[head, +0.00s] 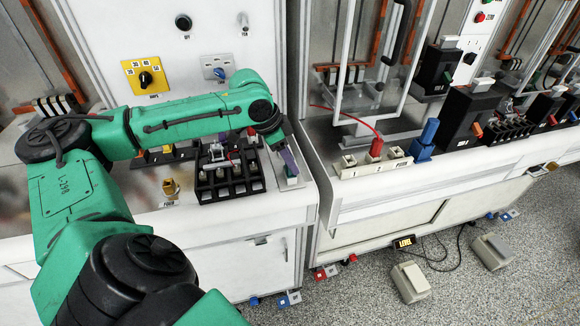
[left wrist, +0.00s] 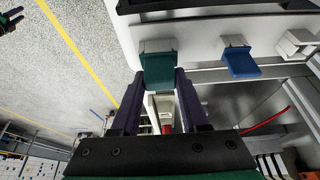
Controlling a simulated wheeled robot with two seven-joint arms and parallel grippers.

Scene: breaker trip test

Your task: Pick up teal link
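The teal link (left wrist: 158,68) shows in the left wrist view as a small block at the white bench's edge, between the tips of my left gripper (left wrist: 160,78). The two dark purple fingers stand one on each side of it, and I cannot tell whether they press on it. In the head view my left gripper (head: 289,160) points down at the bench's front right corner, and the link is mostly hidden there. A dark and teal shape (left wrist: 12,26) at the left wrist view's upper left may be my right gripper; its fingers are unclear.
A black terminal block (head: 228,180) stands just left of the gripper. A blue link (left wrist: 240,60) is to the right in the left wrist view. The neighbouring bench (head: 400,185) carries a red plug (head: 376,146) and blue part (head: 425,138). Grey pedals (head: 410,283) lie on the floor.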

